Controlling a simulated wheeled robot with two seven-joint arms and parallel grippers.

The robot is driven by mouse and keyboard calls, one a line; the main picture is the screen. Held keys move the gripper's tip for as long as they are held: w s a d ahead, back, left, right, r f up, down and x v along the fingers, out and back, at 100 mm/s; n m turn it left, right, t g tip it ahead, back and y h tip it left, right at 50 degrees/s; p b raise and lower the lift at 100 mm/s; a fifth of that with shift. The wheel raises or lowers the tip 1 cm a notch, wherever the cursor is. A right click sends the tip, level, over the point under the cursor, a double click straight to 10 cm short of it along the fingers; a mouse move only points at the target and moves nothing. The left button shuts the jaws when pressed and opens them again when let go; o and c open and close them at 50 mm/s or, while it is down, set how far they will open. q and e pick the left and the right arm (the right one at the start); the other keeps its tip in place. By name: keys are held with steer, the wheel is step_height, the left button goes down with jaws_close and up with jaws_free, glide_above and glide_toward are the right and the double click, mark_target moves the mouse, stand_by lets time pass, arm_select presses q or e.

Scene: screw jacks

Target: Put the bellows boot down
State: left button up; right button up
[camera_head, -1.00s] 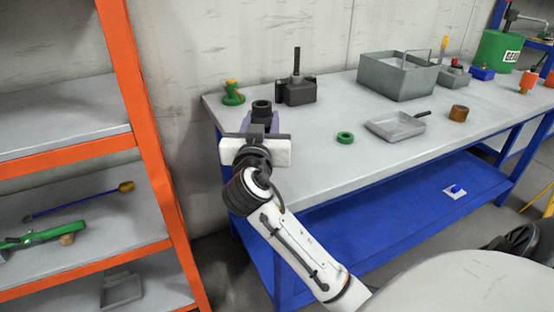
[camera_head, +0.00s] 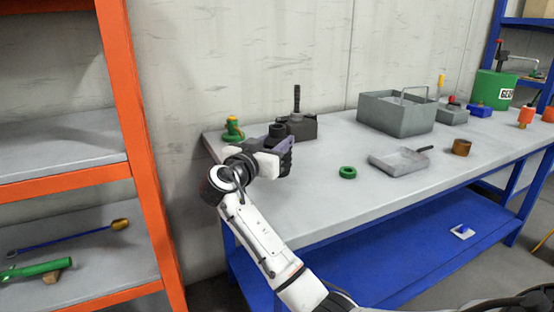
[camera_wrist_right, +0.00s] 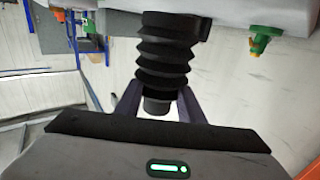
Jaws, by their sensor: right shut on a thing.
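The bellows boot (camera_wrist_right: 166,50) is black and ribbed, and stands out lengthwise between the purple fingers of my right gripper (camera_wrist_right: 158,100) in the right wrist view. In the head view, the boot's dark round end (camera_head: 278,130) shows above the purple fingers of the right gripper (camera_head: 284,146), which is shut on it. The gripper is over the left end of the grey workbench (camera_head: 320,195), in front of a dark screw jack (camera_head: 302,125) with an upright spindle. I cannot tell whether the boot touches the bench. My left gripper is not in view.
A green part (camera_head: 233,130) stands left of the jack. A green ring (camera_head: 347,172), a grey pan (camera_head: 398,160), a brown cup (camera_head: 461,147) and a grey bin (camera_head: 397,113) lie to the right. An orange shelf rack (camera_head: 133,130) stands at left. The bench's front middle is clear.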

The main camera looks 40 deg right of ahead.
steer(key=shift+f, duration=1.85)
steer(key=shift+f+b, duration=0.25)
steer(key=shift+b, duration=0.15)
steer(key=o, duration=1.1)
steer(key=shift+r, duration=0.1)
steer(key=shift+r+p, duration=0.25)
steer(key=shift+p, duration=0.15)
steer(key=b+v, duration=0.1)
steer(key=v, duration=1.1)
